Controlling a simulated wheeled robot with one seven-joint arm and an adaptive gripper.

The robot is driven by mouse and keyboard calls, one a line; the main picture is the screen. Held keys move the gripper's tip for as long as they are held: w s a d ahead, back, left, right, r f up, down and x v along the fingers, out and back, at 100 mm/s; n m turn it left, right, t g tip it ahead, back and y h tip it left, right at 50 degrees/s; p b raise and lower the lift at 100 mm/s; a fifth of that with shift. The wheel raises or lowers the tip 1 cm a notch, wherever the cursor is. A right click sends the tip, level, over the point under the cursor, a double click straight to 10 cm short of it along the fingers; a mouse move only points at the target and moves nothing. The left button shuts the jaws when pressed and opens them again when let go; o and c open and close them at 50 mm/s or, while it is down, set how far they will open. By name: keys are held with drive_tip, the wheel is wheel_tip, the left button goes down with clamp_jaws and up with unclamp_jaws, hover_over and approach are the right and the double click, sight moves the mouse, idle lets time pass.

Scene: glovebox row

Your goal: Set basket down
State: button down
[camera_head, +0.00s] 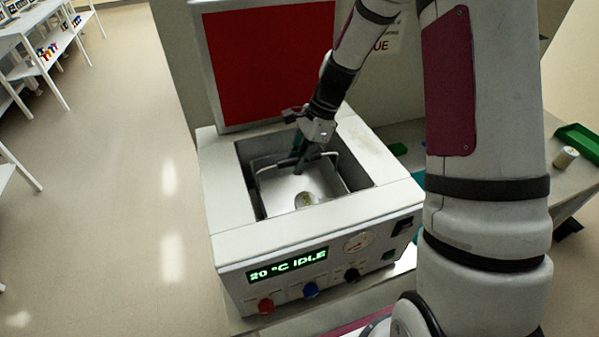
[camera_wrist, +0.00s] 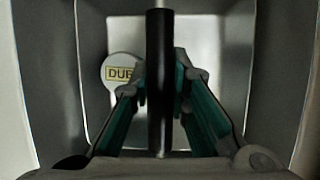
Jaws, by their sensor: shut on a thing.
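The basket (camera_head: 278,186) is a light, open-topped box with a dark handle across its top. It is inside the rectangular well of a white bench machine (camera_head: 235,232); I cannot tell whether it touches the well's floor. My gripper (camera_head: 302,155) is shut on the basket's handle, above the basket. In the wrist view, the black handle (camera_wrist: 160,80) runs upright between my green-padded fingers. A round item (camera_wrist: 120,72) with a label reading "DUE", partly covered by a finger, lies in the basket; it is also in the head view (camera_head: 305,199).
A red panel (camera_head: 268,60) stands upright behind the well. The machine's front has a display (camera_head: 287,265) reading "20 °C IDLE", knobs and a gauge. At right, a counter holds a green tray (camera_head: 580,140) and a small cylinder (camera_head: 565,157). Open floor lies left.

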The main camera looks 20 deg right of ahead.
drive_tip(key=shift+f, duration=1.8)
drive_tip(key=c, duration=1.5)
unclamp_jaws()
